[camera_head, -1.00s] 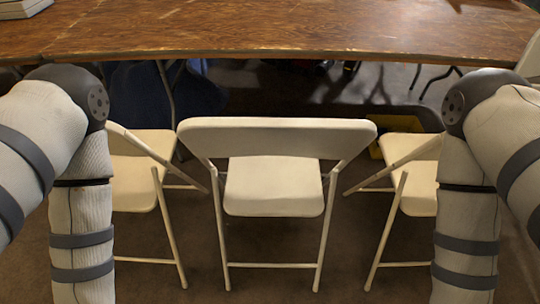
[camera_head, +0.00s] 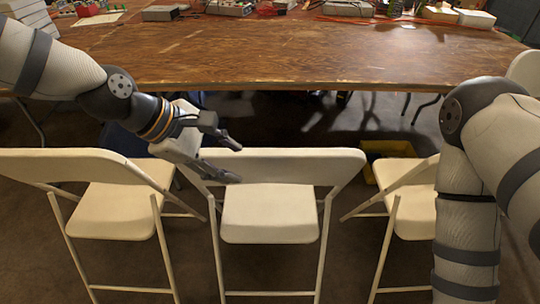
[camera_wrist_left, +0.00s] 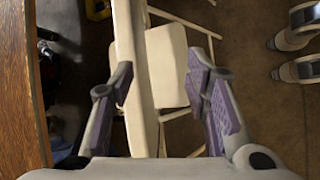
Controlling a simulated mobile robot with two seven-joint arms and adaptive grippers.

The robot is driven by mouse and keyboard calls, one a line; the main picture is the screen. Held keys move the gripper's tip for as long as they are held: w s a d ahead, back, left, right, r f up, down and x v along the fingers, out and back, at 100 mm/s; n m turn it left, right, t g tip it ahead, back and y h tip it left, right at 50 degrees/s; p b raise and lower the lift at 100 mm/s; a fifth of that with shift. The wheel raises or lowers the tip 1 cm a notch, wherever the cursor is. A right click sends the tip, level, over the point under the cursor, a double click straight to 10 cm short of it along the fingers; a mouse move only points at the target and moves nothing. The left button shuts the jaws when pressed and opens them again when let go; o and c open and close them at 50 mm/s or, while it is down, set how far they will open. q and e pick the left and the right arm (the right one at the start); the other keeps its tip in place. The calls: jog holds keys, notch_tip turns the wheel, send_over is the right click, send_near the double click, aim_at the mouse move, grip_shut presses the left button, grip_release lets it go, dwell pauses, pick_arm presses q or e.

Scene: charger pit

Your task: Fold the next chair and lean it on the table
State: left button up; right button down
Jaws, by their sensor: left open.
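Three white folding chairs stand unfolded in a row before the wooden table (camera_head: 300,62): the left chair (camera_head: 112,212), the middle chair (camera_head: 268,215) and the right chair (camera_head: 415,222). My left gripper (camera_head: 238,162) is open at the upper left of the middle chair's backrest. In the left wrist view the backrest (camera_wrist_left: 138,85) runs between the spread fingers of the left gripper (camera_wrist_left: 160,74), nearer the left finger. I cannot tell whether a finger touches it. The middle chair's seat (camera_wrist_left: 168,62) shows beyond. My right gripper is out of view.
Boxes, cables and gear lie along the table's far side, including a grey box (camera_head: 231,8); its near part is bare. A yellow bin (camera_head: 388,150) sits on the floor behind the right chair. Another white chair (camera_head: 527,72) stands at the table's right end.

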pick_arm(q)
jog(key=n, duration=0.1)
send_near(263, 151)
jog(key=b+x, duration=0.1)
jog(key=x, duration=0.1)
jog(key=b+x, duration=0.1)
jog(key=x, duration=0.2)
jog(key=a+f+b+x, duration=0.1)
jog(key=b+x, duration=0.1)
jog(key=x, duration=0.1)
jog(key=shift+s+d+f, duration=0.1)
jog(key=shift+s, duration=0.25)
jog(key=shift+t, duration=0.3)
jog(key=w+d+f, duration=0.2)
jog(key=d, duration=0.1)
jog(key=shift+d+f, duration=0.25)
jog(key=shift+f, duration=0.1)
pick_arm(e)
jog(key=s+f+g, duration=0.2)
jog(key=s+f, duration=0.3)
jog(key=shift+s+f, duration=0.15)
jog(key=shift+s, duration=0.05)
pick_arm(q)
grip_shut()
